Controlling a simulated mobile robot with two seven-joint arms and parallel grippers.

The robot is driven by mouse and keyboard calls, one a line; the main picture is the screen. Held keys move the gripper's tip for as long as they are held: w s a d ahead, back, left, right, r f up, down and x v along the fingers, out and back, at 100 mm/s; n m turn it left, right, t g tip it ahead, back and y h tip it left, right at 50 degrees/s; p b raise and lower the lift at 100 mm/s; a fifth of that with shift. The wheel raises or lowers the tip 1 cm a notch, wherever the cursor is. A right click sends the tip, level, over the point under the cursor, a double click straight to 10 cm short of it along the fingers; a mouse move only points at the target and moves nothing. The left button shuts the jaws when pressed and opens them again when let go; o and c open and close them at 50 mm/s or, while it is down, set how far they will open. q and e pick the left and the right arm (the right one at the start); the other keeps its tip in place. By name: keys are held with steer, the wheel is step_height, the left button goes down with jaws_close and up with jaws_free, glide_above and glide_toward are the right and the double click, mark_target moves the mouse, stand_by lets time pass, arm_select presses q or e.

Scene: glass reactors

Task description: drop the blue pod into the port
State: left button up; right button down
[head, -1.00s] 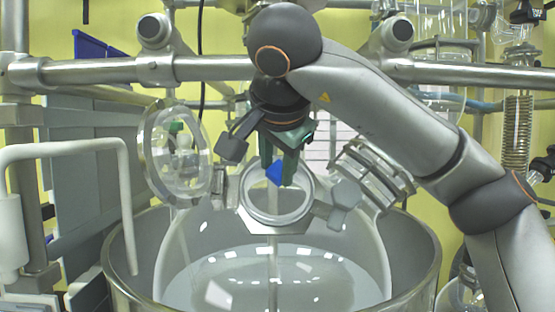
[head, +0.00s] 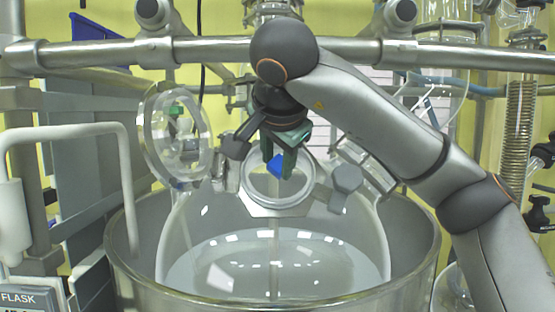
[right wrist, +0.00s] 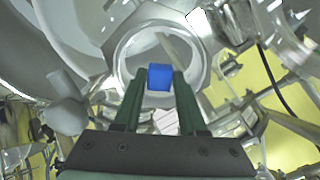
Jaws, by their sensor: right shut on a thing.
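The blue pod (head: 276,165) is between the green fingers of my right gripper (head: 279,158), which is shut on it. The pod also shows in the right wrist view (right wrist: 160,77), between the two fingertips (right wrist: 160,84). The port (head: 279,187) is a round metal-rimmed opening on top of the glass reactor vessel (head: 200,235). In the head view the pod overlaps the upper part of the opening; its exact height over the rim is hard to tell. In the right wrist view the port rim (right wrist: 118,58) lies behind the pod. My left gripper is not in view.
A round glass lid (head: 150,140) stands open left of the port. Dark clamp knobs (head: 346,178) flank the opening. A wide metal bath (head: 425,265) surrounds the vessel. A horizontal steel rail (head: 130,53) crosses behind, and a white pipe (head: 127,200) stands at left.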

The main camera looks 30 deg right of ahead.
steer(key=shift+c, duration=1.9)
jaws_free()
steer(key=shift+r, duration=0.1)
steer(key=v, duration=1.2)
steer(key=shift+s, duration=0.15)
steer(key=shift+r, duration=0.1)
